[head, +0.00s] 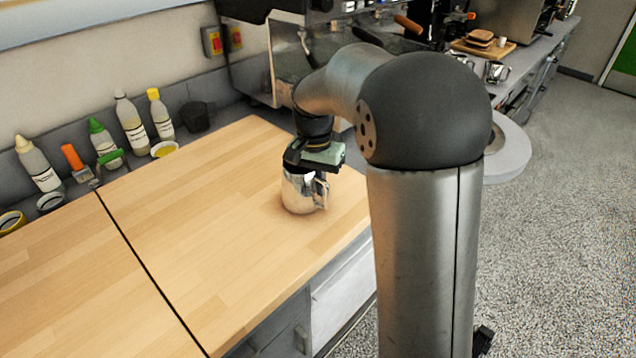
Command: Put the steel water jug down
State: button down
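The steel water jug (298,196) is a small shiny jug at the right part of the wooden worktop (200,230). It looks upright, with its handle toward the right. Its base appears to be at the worktop surface, but I cannot tell for certain whether it touches. My gripper (318,172) points down from above, right at the jug's rim and handle side. The fingers are small and partly hidden by the gripper body and the jug, so their grip does not show clearly.
Several squeeze bottles (132,125) and a dark cup (195,117) stand along the wall. A large steel machine (285,60) stands behind the jug. Bread (480,38) lies on a board at the back right. The worktop left of the jug is clear; its front edge is close.

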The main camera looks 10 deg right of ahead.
jog(key=shift+f, duration=0.2)
jog(key=c, duration=1.6)
grip_release()
jog(key=shift+c, duration=0.2)
jog(key=shift+r, duration=0.1)
notch_tip(320, 180, up, 12)
jog(key=s+f+n, duration=0.3)
jog(key=s+f, duration=0.3)
jog(key=s, duration=0.6)
jog(key=s+f+n+t, duration=0.1)
jog(key=s+f+n, duration=0.3)
jog(key=s, duration=0.9)
notch_tip(320, 180, down, 4)
jog(key=shift+s+r+n, duration=0.25)
jog(key=shift+s+n, duration=0.05)
jog(key=shift+a, duration=0.1)
